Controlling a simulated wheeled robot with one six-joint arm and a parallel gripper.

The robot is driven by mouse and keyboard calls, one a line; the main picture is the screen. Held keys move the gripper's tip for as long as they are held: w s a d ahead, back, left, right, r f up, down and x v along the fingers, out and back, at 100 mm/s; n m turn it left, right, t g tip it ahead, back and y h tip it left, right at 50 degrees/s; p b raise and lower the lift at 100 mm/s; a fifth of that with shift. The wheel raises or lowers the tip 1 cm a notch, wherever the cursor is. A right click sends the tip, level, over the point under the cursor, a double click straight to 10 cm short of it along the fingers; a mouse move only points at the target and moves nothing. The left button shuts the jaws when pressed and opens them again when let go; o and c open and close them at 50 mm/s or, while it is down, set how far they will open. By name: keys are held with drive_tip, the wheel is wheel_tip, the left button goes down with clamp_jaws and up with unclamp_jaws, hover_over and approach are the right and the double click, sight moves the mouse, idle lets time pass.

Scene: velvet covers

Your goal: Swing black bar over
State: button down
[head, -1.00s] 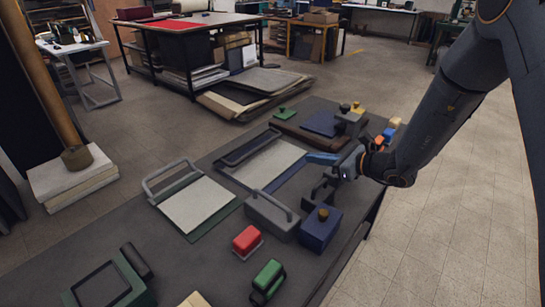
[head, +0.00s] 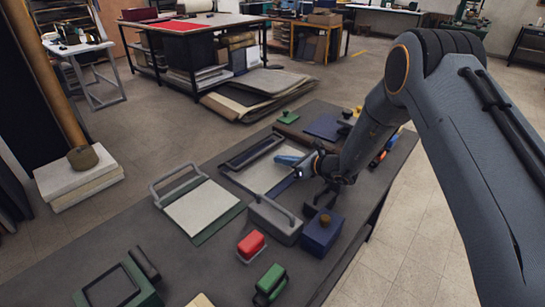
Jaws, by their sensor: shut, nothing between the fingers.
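The black bar (head: 252,152) is a long dark frame at the far edge of a pale plate (head: 262,171) on a navy base (head: 284,186), mid-table in the head view. It looks raised and tilted at that edge. My gripper (head: 279,159) has blue fingers and is shut and empty. It is over the right part of the pale plate, just right of the bar's right end. A narrow gap seems to show between them, but I cannot tell contact for sure. My wrist hides part of the navy base's right end.
A similar press with a grey bar (head: 177,177) stands to the left. A grey handled block (head: 275,220), navy box (head: 322,232), red block (head: 251,244) and green handled block (head: 270,283) lie nearer. A brown board with a navy pad (head: 323,127) lies behind.

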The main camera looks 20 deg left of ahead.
sight(273, 163)
drive_tip(key=shift+p+x, duration=0.4)
drive_tip(key=shift+x, duration=2)
drive_tip(key=shift+r, duration=0.1)
drive_tip(key=shift+w+a+r+b, duration=0.1)
drive_tip(key=shift+a+r+b, duration=0.1)
drive_tip(key=shift+r, duration=0.2)
drive_tip(key=shift+w+a+r+b, duration=0.1)
drive_tip(key=shift+a+r+b, duration=0.05)
drive_tip(key=shift+r, duration=0.3)
